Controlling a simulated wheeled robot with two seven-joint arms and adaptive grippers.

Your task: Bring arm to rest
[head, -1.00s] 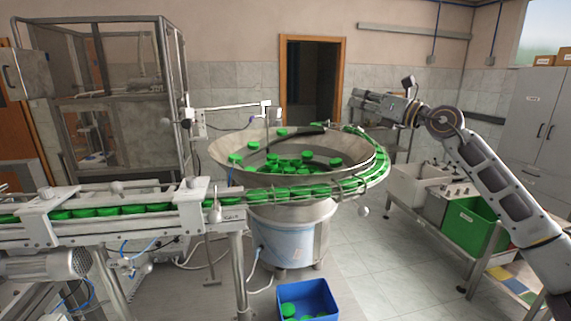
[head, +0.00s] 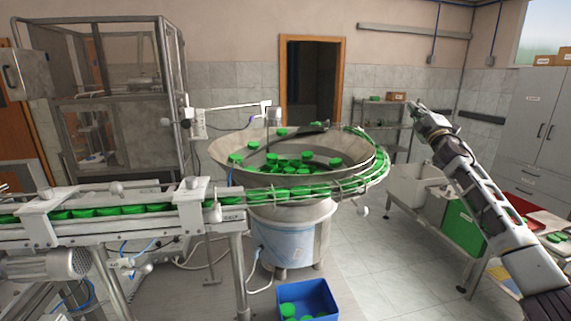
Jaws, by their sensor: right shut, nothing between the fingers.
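My right arm comes in from the lower right and reaches up and away, to the right of the cap feeder bowl (head: 235,179). My right gripper (head: 413,104) is at the arm's far end, shut and empty, clear of the bowl. The metal bowl holds many loose green caps (head: 294,161), and a row of caps runs along its outer rail. My left gripper is not in view.
A conveyor (head: 150,230) with green caps runs in from the left to the bowl. A blue bin (head: 322,298) with caps stands on the floor. A green bin (head: 462,228) stands on the right bench. A shelf (head: 378,125) stands behind. Floor between bowl and bench is free.

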